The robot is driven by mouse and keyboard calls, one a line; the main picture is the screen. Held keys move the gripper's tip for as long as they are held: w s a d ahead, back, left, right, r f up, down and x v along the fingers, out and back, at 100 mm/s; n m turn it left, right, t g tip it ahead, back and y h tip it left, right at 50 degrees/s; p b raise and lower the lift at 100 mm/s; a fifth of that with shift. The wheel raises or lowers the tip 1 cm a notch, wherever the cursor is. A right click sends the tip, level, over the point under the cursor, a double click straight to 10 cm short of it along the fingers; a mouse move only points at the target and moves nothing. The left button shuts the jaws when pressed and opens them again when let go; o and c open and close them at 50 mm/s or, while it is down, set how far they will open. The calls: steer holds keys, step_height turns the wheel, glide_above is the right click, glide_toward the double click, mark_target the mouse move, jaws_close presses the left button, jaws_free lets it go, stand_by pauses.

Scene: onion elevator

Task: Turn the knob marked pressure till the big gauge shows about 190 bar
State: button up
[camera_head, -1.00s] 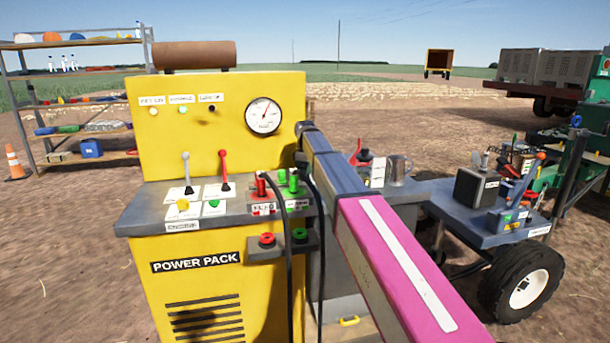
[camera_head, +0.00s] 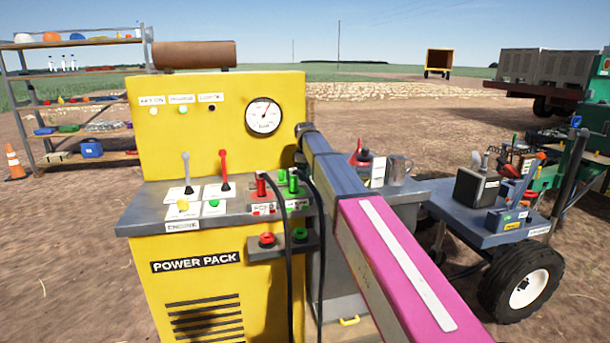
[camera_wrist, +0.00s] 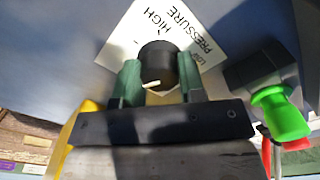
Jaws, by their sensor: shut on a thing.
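The pressure knob (camera_wrist: 158,64) is black with a white pointer line. It sits on a white label plate reading PRESSURE, HIGH and LOW (camera_wrist: 128,38) in the wrist view. My gripper (camera_wrist: 160,80) has its two dark green fingers on opposite sides of the knob, shut on it. The pointer line faces the gripper's palm side. In the head view the knob and my gripper are hidden. The big round white gauge (camera_head: 263,116) is on the yellow panel of the power pack. Its needle points up and slightly right; its numbers are too small to read.
A green-capped coupling (camera_wrist: 280,112) is close right of the knob in the wrist view. In the head view, two black hoses (camera_head: 289,270) hang at the power pack's front, beside my arm. A cart (camera_head: 490,225) is at right.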

steer(key=m, duration=0.5)
steer(key=shift+m, duration=0.3)
steer(key=m, duration=0.6)
stand_by(0.4)
steer(key=o, duration=0.9)
steer(key=shift+o, duration=0.2)
step_height(320, 180, up, 10)
steer(key=shift+f, duration=0.1)
steer(key=shift+r, duration=0.55)
